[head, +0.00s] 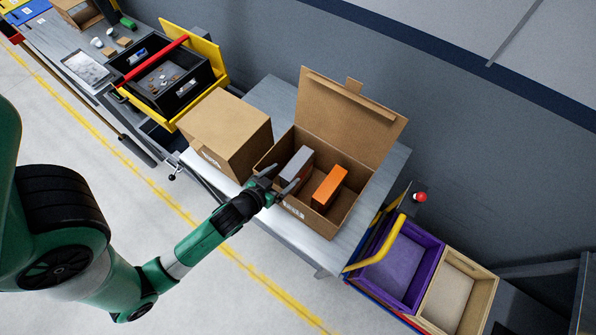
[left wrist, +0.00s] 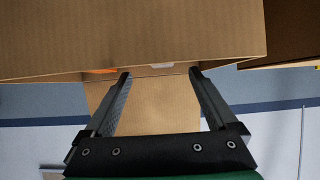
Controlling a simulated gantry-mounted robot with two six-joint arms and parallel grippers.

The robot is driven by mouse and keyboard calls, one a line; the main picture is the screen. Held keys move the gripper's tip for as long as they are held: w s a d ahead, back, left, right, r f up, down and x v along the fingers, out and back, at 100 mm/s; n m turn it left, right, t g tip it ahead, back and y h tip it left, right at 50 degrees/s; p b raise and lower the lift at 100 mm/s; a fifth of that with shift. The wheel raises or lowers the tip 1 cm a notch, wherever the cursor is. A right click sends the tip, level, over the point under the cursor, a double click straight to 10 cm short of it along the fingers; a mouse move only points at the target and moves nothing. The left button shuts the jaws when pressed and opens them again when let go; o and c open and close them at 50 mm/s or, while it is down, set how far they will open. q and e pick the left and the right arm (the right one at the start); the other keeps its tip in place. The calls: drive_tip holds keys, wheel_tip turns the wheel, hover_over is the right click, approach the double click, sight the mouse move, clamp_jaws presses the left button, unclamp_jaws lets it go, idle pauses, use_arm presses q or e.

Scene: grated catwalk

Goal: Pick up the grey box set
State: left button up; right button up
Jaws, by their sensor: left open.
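The grey box (head: 298,164) stands upright inside an open cardboard carton (head: 340,217), on the left side of it. An orange box (head: 328,188) stands to its right in the same carton. My left gripper (head: 283,184) is open and empty at the carton's near rim, just in front of the grey box and apparently apart from it. In the left wrist view my open fingers (left wrist: 160,76) are by a carton's edge, with a sliver of orange and a small pale patch showing past it. The grey box is mostly hidden there. My right gripper is not in view.
A closed cardboard box (head: 226,131) stands left of the carton. The carton's raised lid (head: 347,115) is behind. A black and yellow bin (head: 205,75) is farther left. Purple (head: 433,240) and wooden (head: 489,283) bins are at right. Bare table (head: 270,96) shows behind the closed box.

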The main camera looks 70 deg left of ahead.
sight(295, 165)
use_arm(q)
drive_tip(key=x, duration=0.9)
drive_tip(key=shift+s+a+r, duration=0.1)
drive_tip(key=shift+a, duration=0.05)
clamp_jaws()
drive_tip(key=shift+r, duration=0.1)
